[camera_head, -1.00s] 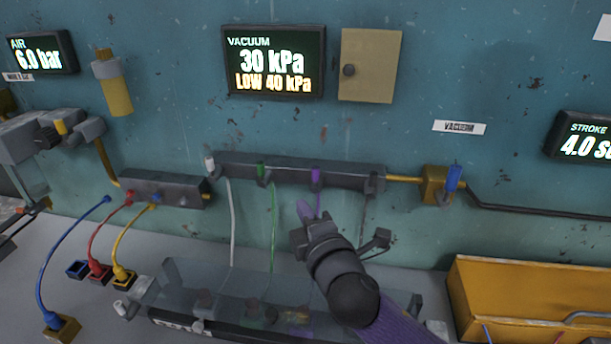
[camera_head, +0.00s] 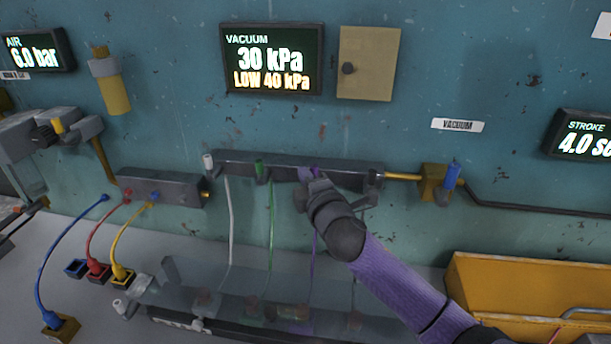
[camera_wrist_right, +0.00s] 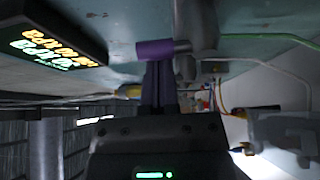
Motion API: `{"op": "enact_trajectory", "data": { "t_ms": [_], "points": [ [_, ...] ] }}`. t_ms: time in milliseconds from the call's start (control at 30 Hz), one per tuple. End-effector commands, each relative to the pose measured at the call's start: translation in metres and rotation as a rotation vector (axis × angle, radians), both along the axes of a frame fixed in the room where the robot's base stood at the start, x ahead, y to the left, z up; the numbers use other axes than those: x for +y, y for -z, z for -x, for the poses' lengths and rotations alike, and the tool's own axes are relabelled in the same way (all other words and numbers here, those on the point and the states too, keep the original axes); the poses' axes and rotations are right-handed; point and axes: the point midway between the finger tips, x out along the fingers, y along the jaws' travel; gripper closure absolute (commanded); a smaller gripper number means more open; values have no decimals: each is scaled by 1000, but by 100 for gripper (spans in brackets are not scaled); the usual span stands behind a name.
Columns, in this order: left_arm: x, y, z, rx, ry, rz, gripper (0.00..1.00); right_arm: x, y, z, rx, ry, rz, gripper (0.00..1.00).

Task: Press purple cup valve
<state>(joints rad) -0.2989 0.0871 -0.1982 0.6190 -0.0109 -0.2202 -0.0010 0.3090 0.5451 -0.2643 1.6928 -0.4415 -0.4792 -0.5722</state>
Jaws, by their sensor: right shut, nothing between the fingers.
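The purple valve (camera_wrist_right: 156,49) shows in the right wrist view as a short purple cylinder on a grey metal stem. In the head view it sits on the dark manifold bar (camera_head: 235,161), mostly hidden behind my right gripper (camera_head: 304,175). My left gripper is not in view.
The green valve (camera_head: 259,168) and white valve (camera_head: 208,162) stand left on the bar; the blue valve (camera_head: 452,174) stands right. The vacuum display (camera_head: 272,60) reads 30 kPa, LOW 40 kPa. A purple tube (camera_head: 313,258) hangs below. A yellow bin (camera_head: 520,285) is lower right.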

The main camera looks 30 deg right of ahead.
Motion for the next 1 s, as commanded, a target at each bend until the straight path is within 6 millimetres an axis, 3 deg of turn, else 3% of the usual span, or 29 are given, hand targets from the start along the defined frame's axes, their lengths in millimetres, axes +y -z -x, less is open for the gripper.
{"op": "enact_trajectory", "data": {
  "t_ms": [433, 1000],
  "points": [
    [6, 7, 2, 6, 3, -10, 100, -1, 2, 1, -24, -1, -33, 100],
    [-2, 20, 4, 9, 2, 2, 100, -4, 0, 3, -86, -1, -114, 100]
  ]
}}
